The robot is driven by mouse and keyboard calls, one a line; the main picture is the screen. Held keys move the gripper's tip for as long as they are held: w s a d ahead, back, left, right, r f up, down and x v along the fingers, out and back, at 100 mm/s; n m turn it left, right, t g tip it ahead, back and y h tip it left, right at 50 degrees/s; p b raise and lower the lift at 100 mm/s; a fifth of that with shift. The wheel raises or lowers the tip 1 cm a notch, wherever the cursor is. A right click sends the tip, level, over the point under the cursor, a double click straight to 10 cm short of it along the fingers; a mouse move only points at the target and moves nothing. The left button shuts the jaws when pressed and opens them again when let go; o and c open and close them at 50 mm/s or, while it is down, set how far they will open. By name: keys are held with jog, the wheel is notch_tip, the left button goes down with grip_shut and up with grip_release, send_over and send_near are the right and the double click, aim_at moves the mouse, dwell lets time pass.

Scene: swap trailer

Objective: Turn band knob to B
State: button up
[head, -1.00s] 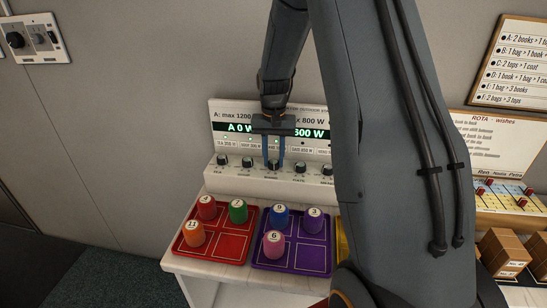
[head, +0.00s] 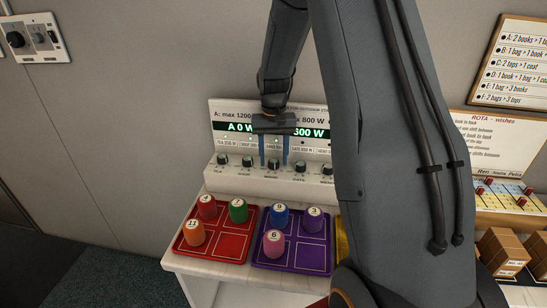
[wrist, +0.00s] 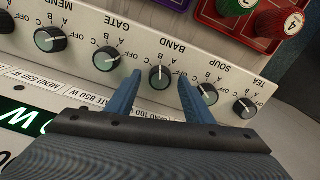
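The band knob (wrist: 160,77) is a dark round knob with a white pointer, on the front of the white control panel (head: 222,180). In the wrist view its pointer points up, toward the BAND label; the letter it meets is too small to tell. My gripper (wrist: 160,80) is open, with one blue finger on each side of the band knob and visible gaps between. In the head view my gripper (head: 274,162) is in front of the panel, just above the knob row. The green display (head: 240,127) reads A 0 W; its right part is partly hidden.
The gate knob (wrist: 106,57) and soup knob (wrist: 206,93) sit close on either side. Red (head: 232,250) and purple (head: 268,262) trays with numbered pegs stand below the panel.

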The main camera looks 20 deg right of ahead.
aim_at(274, 161)
jog(key=shift+r+b, duration=1.05)
jog(key=shift+r, duration=2.85)
jog(key=s+a+f+n, duration=0.1)
jog(key=s+a, duration=0.3)
jog(key=s, duration=0.3)
jog(key=s+a+f+n, duration=0.1)
jog(key=s+a, duration=0.3)
jog(key=s, duration=0.4)
jog(key=s+a+f+n+t, duration=0.1)
jog(key=s+a+f+n, duration=0.1)
jog(key=s+a, duration=0.2)
jog(key=shift+s+a+f, duration=0.1)
jog(key=shift+s+f, duration=0.1)
jog(key=shift+s, duration=0.7)
jog(key=shift+s+a+f, duration=0.1)
jog(key=shift+s+f, duration=0.1)
jog(key=shift+s, duration=0.7)
